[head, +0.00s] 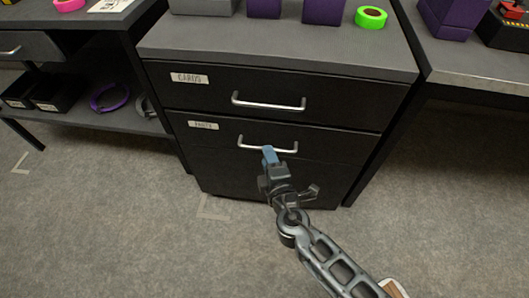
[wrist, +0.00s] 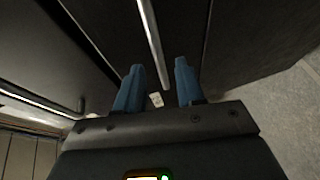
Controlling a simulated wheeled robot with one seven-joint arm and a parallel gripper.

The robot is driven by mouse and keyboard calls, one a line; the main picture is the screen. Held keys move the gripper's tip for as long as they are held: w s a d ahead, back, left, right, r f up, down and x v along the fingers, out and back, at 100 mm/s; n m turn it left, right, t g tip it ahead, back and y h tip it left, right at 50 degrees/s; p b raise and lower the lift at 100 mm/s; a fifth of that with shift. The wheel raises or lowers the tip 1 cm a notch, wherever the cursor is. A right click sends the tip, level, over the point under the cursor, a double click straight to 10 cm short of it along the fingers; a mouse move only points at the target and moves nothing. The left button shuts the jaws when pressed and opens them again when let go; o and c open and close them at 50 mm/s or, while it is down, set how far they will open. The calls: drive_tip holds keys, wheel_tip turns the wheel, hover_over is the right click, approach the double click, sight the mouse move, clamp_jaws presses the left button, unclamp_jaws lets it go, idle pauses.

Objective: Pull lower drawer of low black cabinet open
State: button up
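The low black cabinet (head: 290,45) stands in the middle of the head view. Its upper drawer (head: 215,92) is labelled CARDS and looks shut. The lower drawer (head: 215,147) has a small, hard-to-read label and a silver bar handle (head: 285,151); it also looks shut. How deep the bar sits between the fingers is unclear.
The upper drawer's handle (head: 268,101) is just above. A green tape roll (head: 370,17) and purple boxes (head: 323,10) sit on the cabinet top. A shelf unit (head: 100,118) stands left, a desk (head: 480,72) right. The grey floor (head: 130,230) in front is clear.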

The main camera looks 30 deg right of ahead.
drive_tip(key=shift+x, duration=1.4)
drive_tip(key=shift+d, duration=0.1)
drive_tip(key=shift+c, duration=0.3)
clamp_jaws()
